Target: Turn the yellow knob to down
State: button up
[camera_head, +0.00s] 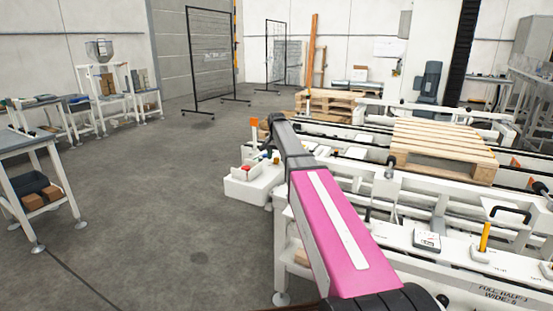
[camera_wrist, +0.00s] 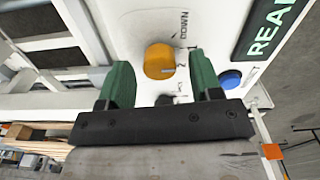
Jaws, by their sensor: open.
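The yellow knob (camera_wrist: 158,62) is round and sits on a white panel (camera_wrist: 130,20) in the wrist view. A pale line on its face points to the right. Lettering that seems to read "DOWN", turned over, stands above and right of it. My gripper (camera_wrist: 160,68) is open, with one green finger on each side of the knob. Gaps show between the fingers and the knob, and I cannot tell whether the tips reach its depth. In the head view my arm reaches away to the white control box, and I cannot make out the knob there.
A blue button (camera_wrist: 230,79) sits right of the knob, near a dark green sign (camera_wrist: 270,25). In the head view, a white box with a red button (camera_head: 246,169) stands by the conveyor. A wooden pallet (camera_head: 443,150) lies on the conveyor at right.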

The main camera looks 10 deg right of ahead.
jog(key=shift+f, duration=0.35)
jog(key=c, duration=0.9)
jog(key=shift+c, duration=0.2)
jog(key=n, duration=0.4)
jog(key=shift+n, duration=0.3)
jog(key=n, duration=0.4)
